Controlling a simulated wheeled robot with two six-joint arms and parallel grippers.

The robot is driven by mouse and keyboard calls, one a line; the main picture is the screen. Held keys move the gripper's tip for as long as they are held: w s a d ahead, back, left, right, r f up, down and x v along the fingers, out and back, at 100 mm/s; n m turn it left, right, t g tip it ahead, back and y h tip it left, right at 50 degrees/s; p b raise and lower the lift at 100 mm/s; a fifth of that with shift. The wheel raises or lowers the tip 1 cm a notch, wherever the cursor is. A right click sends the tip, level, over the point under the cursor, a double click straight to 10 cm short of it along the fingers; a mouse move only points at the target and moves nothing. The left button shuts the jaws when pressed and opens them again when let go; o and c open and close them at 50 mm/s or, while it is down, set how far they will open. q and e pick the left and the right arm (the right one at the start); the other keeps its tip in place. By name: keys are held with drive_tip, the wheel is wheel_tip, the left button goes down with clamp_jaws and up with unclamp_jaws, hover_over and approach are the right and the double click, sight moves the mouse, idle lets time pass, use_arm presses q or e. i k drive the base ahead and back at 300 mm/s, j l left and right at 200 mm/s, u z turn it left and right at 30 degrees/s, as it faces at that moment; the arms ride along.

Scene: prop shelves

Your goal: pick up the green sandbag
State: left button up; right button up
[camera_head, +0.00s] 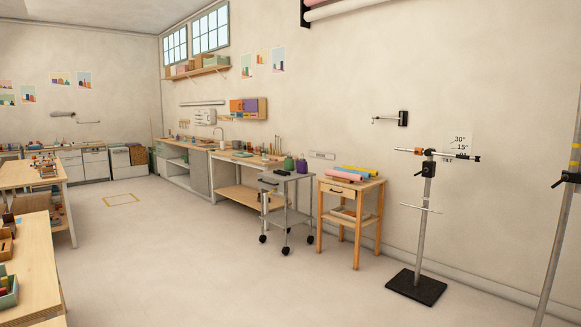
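I cannot make out a green sandbag for certain. A small dark green object (289,163) stands beside a purple one (302,165) at the back of the grey wheeled cart (286,178), by the wall. It is too small to tell whether it is a bag or a bottle. Neither of my grippers shows in the head view.
A wooden side table (351,188) with coloured rolls stands right of the cart. A metal stand on a black base (417,287) is further right, with another pole (557,240) at the edge. Wooden tables (37,252) line the left. The middle floor (190,260) is clear.

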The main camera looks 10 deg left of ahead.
sight(289, 162)
drive_tip(key=i+l+z, duration=0.1)
drive_tip(key=i+l, duration=0.5)
drive_tip(key=i, duration=0.2)
drive_tip(key=i+u, duration=0.3)
drive_tip(key=i, duration=0.15)
drive_tip(key=i+l+u, duration=0.55)
drive_tip(key=i, duration=0.3)
drive_tip(key=i+j+u, duration=0.4)
drive_tip(key=i, duration=0.45)
drive_tip(key=i+l+u, duration=0.1)
drive_tip(key=i+u, duration=0.3)
drive_tip(key=i, duration=0.45)
drive_tip(key=i+l+z, duration=0.15)
drive_tip(key=i+z, duration=0.2)
drive_tip(key=i, duration=0.25)
drive_tip(key=i+z, duration=0.4)
drive_tip(key=i, duration=0.2)
drive_tip(key=i+j+z, duration=0.2)
drive_tip(key=i+z, duration=0.15)
drive_tip(key=i, duration=0.3)
